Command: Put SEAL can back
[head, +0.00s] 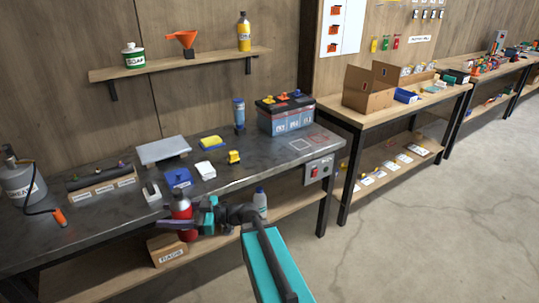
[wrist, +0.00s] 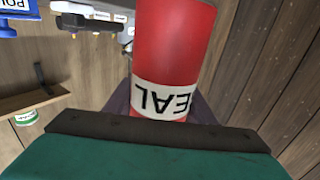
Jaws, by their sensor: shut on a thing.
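The SEAL can (head: 181,211) is red with a grey top and a white label band. My gripper (head: 190,223) is shut on it at the front edge of the grey workbench (head: 235,196), in the head view. In the wrist view the can (wrist: 176,42) fills the upper middle, its label upside down and partly cut off, reading "EAL". The dark fingers of my gripper (wrist: 163,118) flank the can at the label. The can's far end is out of frame there. I cannot tell whether it touches the bench.
On the bench stand a battery (head: 286,115), a blue canister (head: 239,115), a yellow block (head: 234,157) and a grease can (head: 22,180). Outlined squares lie bare at the right. A wall shelf (head: 180,64) is above. A cardboard box (head: 167,249) and white bottle (head: 260,202) stand on the lower shelf.

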